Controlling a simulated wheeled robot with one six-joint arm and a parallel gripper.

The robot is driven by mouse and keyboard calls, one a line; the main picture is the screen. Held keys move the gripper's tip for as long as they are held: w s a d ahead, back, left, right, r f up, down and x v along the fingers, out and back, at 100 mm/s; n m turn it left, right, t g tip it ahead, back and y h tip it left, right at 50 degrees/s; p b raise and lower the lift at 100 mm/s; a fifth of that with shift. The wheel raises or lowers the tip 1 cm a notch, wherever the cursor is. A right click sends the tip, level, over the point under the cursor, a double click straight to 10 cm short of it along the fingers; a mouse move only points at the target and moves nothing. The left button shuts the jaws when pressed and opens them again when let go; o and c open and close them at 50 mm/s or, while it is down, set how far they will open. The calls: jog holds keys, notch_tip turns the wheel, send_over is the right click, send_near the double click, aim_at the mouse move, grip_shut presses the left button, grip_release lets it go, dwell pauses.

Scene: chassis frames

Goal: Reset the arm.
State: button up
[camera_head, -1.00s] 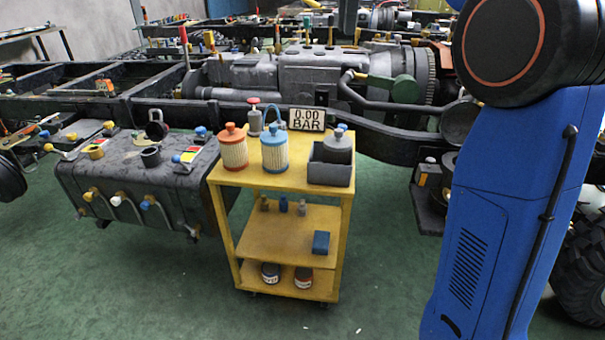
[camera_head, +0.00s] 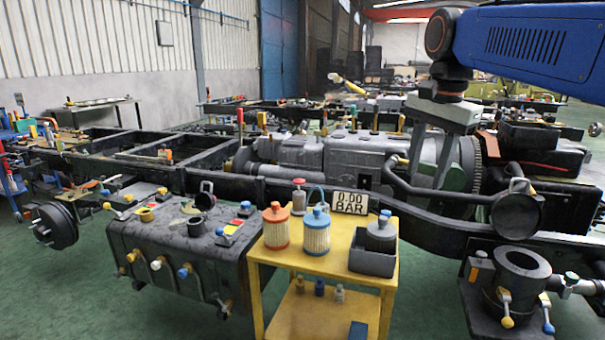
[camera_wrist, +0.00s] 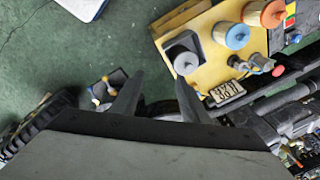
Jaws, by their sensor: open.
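My gripper (camera_head: 430,165) hangs pointing down from my blue arm at the upper right of the head view, in front of the chassis engine. In the wrist view my gripper (camera_wrist: 158,82) shows its two dark fingers spread apart, with nothing between them. It is open and empty, raised clear of the yellow cart (camera_head: 335,238), which lies lower and to the left in the head view.
The cart carries an orange-topped filter (camera_head: 275,232), a blue-topped filter (camera_head: 316,236), a dark bin (camera_head: 372,262) and a gauge sign (camera_head: 349,202). A dark tank (camera_head: 175,250) stands left of it. The chassis frame (camera_head: 190,180) runs behind. Green floor is open at left front.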

jog(key=s+d+f+n+t, duration=0.1)
jog(key=s+f+n, duration=0.4)
jog(key=s+f, duration=0.5)
jog(key=s+d+f+n+t, duration=0.1)
jog(key=s+d+f+n, duration=0.1)
jog(key=s+f+n, duration=0.4)
jog(key=s+f, duration=0.5)
jog(key=f, duration=0.6)
jog(key=shift+d+f+t, duration=0.2)
jog(key=shift+t, duration=0.2)
